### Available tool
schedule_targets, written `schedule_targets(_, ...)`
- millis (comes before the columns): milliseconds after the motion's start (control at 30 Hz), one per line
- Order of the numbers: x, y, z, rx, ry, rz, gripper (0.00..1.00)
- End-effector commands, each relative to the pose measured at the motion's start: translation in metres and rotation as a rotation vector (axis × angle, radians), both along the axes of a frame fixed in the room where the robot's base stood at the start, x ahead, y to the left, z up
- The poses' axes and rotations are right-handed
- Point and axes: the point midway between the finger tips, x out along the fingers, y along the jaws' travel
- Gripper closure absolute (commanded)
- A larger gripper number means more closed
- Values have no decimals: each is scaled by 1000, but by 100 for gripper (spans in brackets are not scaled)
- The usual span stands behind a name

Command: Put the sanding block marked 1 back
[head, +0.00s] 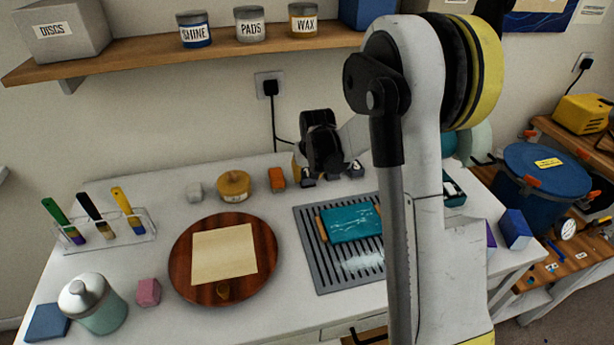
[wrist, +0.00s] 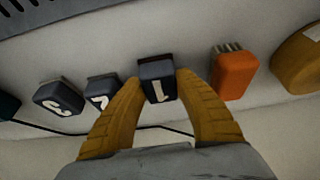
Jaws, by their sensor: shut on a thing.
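The sanding block marked 1 (wrist: 157,82) is dark blue-grey with a pale 1 on its face. My gripper (wrist: 159,88) is shut on it, one yellow finger on each side. In the head view the gripper (head: 303,169) is at the back of the white table, largely hidden behind its dark wrist. Two similar blocks stand beside it in the wrist view, one marked 2 (wrist: 98,93) and one marked 3 (wrist: 60,98). Block 1 is in line with them; I cannot tell whether it touches the table.
An orange brush (wrist: 234,75) stands close to one finger, with a yellow tin (wrist: 299,58) beyond. A black cord (head: 277,125) hangs behind.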

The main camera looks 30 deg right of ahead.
Motion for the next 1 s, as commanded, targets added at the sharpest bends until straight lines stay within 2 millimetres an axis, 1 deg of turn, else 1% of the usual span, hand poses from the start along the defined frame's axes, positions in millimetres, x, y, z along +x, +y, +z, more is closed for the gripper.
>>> schedule_targets(67, 0, 0, -3, 0, 0, 0, 100)
schedule_targets(100, 0, 0, -4, 0, 0, 0, 61)
schedule_targets(133, 0, 0, -3, 0, 0, 0, 52)
schedule_targets(167, 0, 0, -3, 0, 0, 0, 44)
schedule_targets(433, 0, 0, -2, 0, 0, 0, 44)
schedule_targets(567, -2, 0, 6, 0, 0, 0, 44)
schedule_targets(667, -8, 1, 22, 0, 0, 0, 44)
schedule_targets(900, -29, 6, 74, 0, 0, 0, 44)
schedule_targets(1000, -36, 7, 91, 0, 0, 0, 44)
